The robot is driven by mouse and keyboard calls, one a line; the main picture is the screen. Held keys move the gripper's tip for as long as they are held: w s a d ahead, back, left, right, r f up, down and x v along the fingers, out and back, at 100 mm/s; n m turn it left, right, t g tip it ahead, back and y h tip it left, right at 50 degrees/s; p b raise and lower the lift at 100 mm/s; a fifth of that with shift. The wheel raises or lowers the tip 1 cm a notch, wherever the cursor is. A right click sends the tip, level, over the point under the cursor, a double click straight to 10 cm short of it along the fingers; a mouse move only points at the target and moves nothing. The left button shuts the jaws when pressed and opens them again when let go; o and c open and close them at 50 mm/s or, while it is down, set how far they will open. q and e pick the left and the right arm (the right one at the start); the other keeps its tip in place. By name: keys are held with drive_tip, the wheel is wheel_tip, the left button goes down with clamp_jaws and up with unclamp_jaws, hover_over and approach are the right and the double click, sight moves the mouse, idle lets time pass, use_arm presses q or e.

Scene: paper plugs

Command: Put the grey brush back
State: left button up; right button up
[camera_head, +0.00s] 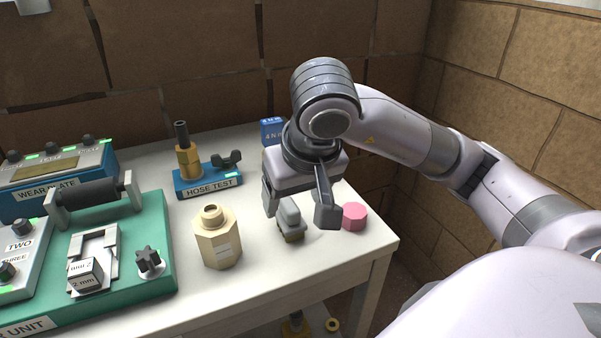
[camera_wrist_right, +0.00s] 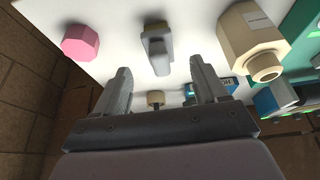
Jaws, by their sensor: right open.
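The grey brush (camera_head: 290,213) stands on the white table, a grey body above a brownish base. In the right wrist view the brush (camera_wrist_right: 157,48) shows just beyond the fingertips, roughly centred between them. My right gripper (camera_head: 298,218) is open and points down over the brush, with one finger on each side of it in the head view. The right gripper (camera_wrist_right: 158,68) holds nothing. I cannot tell whether the fingers touch the brush. My left gripper is not in view.
A beige octagonal bottle (camera_head: 218,240) stands left of the brush, and a pink octagonal block (camera_head: 354,216) stands right of it. Behind are the blue hose test stand (camera_head: 208,182) and a small blue block (camera_head: 272,131). A green unit (camera_head: 150,215) fills the left. The table's front is clear.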

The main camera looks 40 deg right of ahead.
drive_tip(key=p+v, duration=0.1)
drive_tip(key=v, duration=0.4)
drive_tip(key=shift+s+r+p, duration=0.1)
drive_tip(key=shift+r+p, duration=0.15)
drive_tip(key=shift+p, duration=0.05)
idle(0.4)
